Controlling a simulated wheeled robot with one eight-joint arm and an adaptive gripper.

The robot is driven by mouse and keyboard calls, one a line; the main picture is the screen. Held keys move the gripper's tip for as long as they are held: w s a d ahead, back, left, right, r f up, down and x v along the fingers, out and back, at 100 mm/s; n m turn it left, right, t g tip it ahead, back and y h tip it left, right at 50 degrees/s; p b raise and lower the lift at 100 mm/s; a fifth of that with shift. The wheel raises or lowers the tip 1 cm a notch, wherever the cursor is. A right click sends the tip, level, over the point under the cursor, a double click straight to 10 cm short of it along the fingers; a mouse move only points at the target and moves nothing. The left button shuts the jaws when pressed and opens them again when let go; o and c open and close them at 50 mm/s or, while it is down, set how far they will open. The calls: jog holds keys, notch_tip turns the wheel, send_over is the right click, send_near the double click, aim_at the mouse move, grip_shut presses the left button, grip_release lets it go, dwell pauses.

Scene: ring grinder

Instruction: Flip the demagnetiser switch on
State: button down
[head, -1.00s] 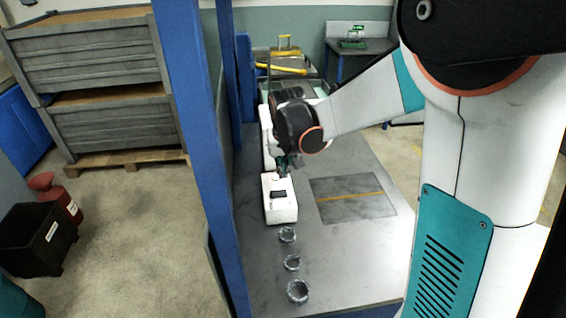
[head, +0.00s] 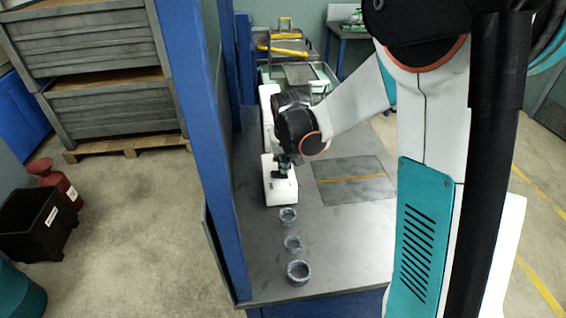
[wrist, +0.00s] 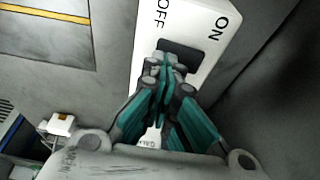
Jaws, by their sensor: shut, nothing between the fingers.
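The demagnetiser is a white box (head: 281,191) on the grey bench, left of centre in the head view. In the wrist view its white top (wrist: 205,17) bears the words OFF and ON, with a dark switch (wrist: 186,49) between them. My gripper (wrist: 165,62), with teal fingers, is shut and empty. Its fingertips overlap the lower-left side of the switch; I cannot tell whether they touch it. In the head view my gripper (head: 284,169) is over the box's top and hides the switch. The switch's tilt is unclear.
Three grey rings stand in a row in front of the box, the nearest one (head: 298,272) largest. A dark plate with a yellow line (head: 350,178) lies to the right. A blue post (head: 205,140) rises at the bench's left edge.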

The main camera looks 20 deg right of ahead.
jog(key=shift+a, duration=0.1)
jog(key=shift+w+a+r, duration=0.15)
jog(key=shift+a, duration=0.5)
jog(key=shift+r+p, duration=0.55)
jog(key=d+p+v, duration=0.2)
jog(key=p+v, duration=0.2)
jog(key=v, duration=0.8)
jog(key=shift+w+r+p, duration=0.2)
jog(key=shift+r+p, duration=0.2)
jog(key=shift+r, duration=0.05)
jog(key=shift+a, duration=0.1)
